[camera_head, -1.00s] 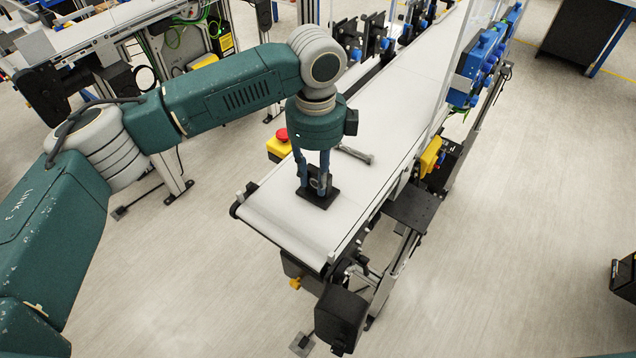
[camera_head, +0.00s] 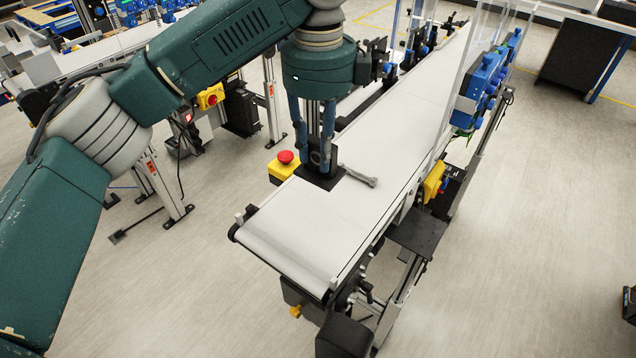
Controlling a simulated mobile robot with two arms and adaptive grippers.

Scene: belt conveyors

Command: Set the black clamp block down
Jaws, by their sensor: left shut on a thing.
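My left gripper (camera_head: 319,160) is shut on the black clamp block (camera_head: 316,182). Its two blue fingers point down and grip the block's upright part. The block's flat base is below the fingers and roughly level. In the picture, the block overlaps the left edge of the near part of the white conveyor belt (camera_head: 310,230). It appears raised above the belt, but any gap under it is hard to judge. My right gripper is not in view.
A yellow box with a red button (camera_head: 285,158) is beside the belt's left edge. Blue devices (camera_head: 485,80) line the far right side. The belt's near end is clear.

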